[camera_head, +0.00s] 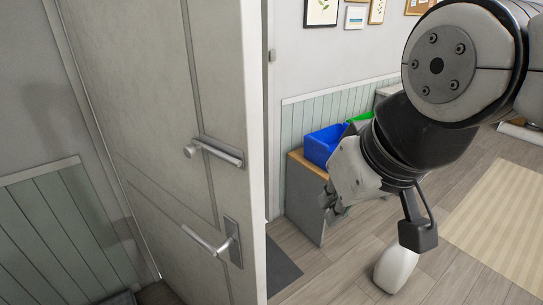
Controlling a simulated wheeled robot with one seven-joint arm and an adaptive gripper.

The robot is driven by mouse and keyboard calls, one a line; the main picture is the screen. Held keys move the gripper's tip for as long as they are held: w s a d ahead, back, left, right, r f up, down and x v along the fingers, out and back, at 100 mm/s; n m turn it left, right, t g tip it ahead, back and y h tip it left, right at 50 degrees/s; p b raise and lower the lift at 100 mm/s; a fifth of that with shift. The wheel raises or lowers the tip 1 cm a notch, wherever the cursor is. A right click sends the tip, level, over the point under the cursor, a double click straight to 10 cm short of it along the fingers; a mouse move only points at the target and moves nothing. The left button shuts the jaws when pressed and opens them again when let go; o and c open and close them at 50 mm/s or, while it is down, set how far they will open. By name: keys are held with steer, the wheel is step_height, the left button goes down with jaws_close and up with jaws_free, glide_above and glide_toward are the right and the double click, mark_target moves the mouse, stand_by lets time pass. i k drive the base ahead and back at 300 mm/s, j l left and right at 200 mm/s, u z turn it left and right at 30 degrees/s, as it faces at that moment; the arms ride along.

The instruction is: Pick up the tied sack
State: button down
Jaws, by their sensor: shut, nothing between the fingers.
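No tied sack can be made out in this view. My gripper (329,208) is at the middle right, seen from behind and the side, in front of a low cabinet. It is shut and empty. My arm comes down from the upper right and hides part of the room behind it. A pale rounded shape (396,268) shows low at the right, below a dark part of my arm; I cannot tell what it is.
An open grey door (185,120) with metal handles fills the left, close by. Behind my gripper stands a cabinet (305,205) with a wooden top, bearing a blue bin (322,144) and something green (360,117). A dark mat (282,268) and a striped rug (500,220) lie on the wooden floor.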

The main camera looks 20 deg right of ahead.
mark_target(395, 264)
steer(key=i+l, duration=0.1)
steer(key=l, duration=0.25)
steer(key=i+l, duration=0.15)
steer(key=l, duration=0.15)
steer(key=i+l, duration=0.1)
steer(key=l, duration=0.25)
steer(key=i+l, duration=0.1)
steer(key=l, duration=0.25)
steer(key=i+l, duration=0.15)
steer(key=l, duration=0.2)
steer(key=l+z, duration=0.1)
steer(key=z, duration=0.3)
steer(key=i+l+z, duration=0.1)
steer(key=z, duration=0.3)
steer(key=l+z, duration=0.1)
steer(key=z, duration=0.35)
steer(key=i+z, duration=0.15)
steer(key=z, duration=0.85)
